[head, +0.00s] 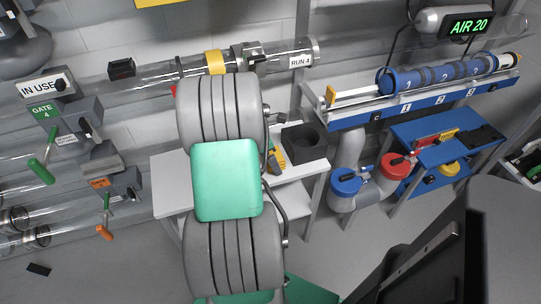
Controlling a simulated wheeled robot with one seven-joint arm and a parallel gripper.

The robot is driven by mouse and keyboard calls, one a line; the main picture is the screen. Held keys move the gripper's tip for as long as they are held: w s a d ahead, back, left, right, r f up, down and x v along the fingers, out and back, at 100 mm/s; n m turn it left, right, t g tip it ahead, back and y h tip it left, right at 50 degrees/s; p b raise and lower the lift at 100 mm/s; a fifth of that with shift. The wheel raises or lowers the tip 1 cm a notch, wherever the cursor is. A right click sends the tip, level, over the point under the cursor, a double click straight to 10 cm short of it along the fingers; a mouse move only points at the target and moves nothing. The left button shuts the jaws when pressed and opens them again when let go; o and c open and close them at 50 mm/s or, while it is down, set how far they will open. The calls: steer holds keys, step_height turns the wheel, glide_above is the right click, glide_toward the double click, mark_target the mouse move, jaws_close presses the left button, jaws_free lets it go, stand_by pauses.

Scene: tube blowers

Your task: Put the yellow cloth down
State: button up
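I cannot make out a yellow cloth for certain. A small yellow and dark thing (277,158) shows on the white table, partly hidden behind my arm; I cannot tell what it is. Another yellow thing (449,168) lies low on the blue stand at the right. My grey ribbed arm with its green cover fills the middle of the head view. My gripper does not show, so its opening and anything held in it are hidden.
The white table (308,178) carries a dark open box (303,139). Red and blue round-topped fittings (346,181) stand beside the blue stand (430,128). A blue rack (440,98) holds a tube numbered in sections. Clear pipes and valve handles (41,171) line the left wall.

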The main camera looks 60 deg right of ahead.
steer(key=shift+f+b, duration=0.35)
steer(key=shift+b, duration=0.15)
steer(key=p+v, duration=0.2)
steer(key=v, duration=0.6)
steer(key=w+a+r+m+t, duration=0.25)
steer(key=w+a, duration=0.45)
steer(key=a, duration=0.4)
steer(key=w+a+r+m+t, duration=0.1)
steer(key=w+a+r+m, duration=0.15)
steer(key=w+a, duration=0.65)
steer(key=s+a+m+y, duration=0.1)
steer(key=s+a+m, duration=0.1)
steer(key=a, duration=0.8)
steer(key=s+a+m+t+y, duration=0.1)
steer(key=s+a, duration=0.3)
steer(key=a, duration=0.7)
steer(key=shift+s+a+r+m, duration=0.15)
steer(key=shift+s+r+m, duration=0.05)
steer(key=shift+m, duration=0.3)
